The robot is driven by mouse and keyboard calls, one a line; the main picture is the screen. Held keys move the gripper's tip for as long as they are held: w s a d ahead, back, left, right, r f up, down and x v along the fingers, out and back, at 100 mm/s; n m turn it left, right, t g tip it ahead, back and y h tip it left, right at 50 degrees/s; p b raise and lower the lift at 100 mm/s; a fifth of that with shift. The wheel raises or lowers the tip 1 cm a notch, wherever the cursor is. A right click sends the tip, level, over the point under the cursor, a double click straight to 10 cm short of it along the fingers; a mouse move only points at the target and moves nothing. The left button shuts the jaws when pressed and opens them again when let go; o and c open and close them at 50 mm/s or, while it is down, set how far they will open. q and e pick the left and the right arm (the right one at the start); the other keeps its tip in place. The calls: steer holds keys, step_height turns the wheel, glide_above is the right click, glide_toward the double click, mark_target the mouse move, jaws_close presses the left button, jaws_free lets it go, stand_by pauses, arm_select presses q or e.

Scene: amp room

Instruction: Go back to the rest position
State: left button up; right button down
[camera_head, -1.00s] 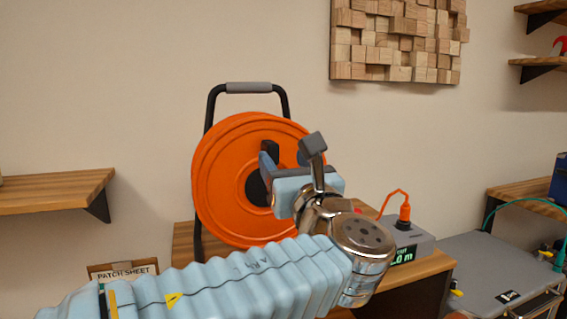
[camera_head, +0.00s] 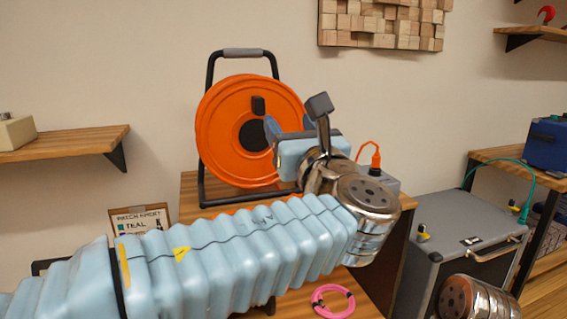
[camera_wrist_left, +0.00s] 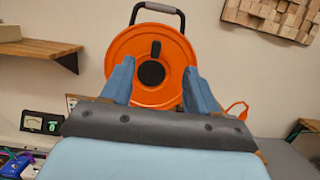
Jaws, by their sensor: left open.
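My left gripper (camera_head: 288,126) is in front of the right side of the orange cable reel (camera_head: 222,125) in the head view. Its two blue fingers are apart with nothing between them. In the left wrist view the fingers (camera_wrist_left: 160,75) frame the lower part of the reel (camera_wrist_left: 120,50), whose dark knob (camera_wrist_left: 155,48) shows beyond them. My left arm reaches across from the lower left and hides part of the wooden stand. A chrome joint of mine shows at the lower right; my right gripper is not seen.
The reel's black frame (camera_head: 243,53) stands on a wooden stand (camera_head: 188,190). A grey case (camera_head: 455,228) with a teal cable is at right, near a blue box (camera_head: 548,143). A pink cable coil (camera_head: 333,301) lies low in front. A wall shelf (camera_head: 75,143) is at left.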

arm_select(q)
steer(key=w+f+g+h, duration=0.2)
steer(key=w+f+g, duration=0.1)
steer(key=f, duration=0.8)
steer(key=w+f+g+h, duration=0.1)
steer(key=w+f+g, duration=0.25)
steer(key=f, duration=0.85)
steer(key=s+a+f+n+g+h, duration=0.1)
steer(key=a+f+n+g, duration=0.15)
steer(key=f, duration=0.75)
steer(key=s+a+f+n+g+h, duration=0.1)
steer(key=f+n+g, duration=0.15)
steer(key=f, duration=0.75)
steer(key=s+a+f+n+g+h, duration=0.2)
steer(key=s+a+f+n+g, duration=0.2)
steer(key=s+f+n, duration=0.8)
steer(key=s+a+f+n+g+h, duration=0.3)
steer(key=s+f+n, duration=0.9)
steer(key=f+n, duration=0.5)
steer(key=shift+a+f+g+h, duration=0.35)
steer(key=shift+a+f, duration=0.35)
steer(key=shift+f, duration=0.2)
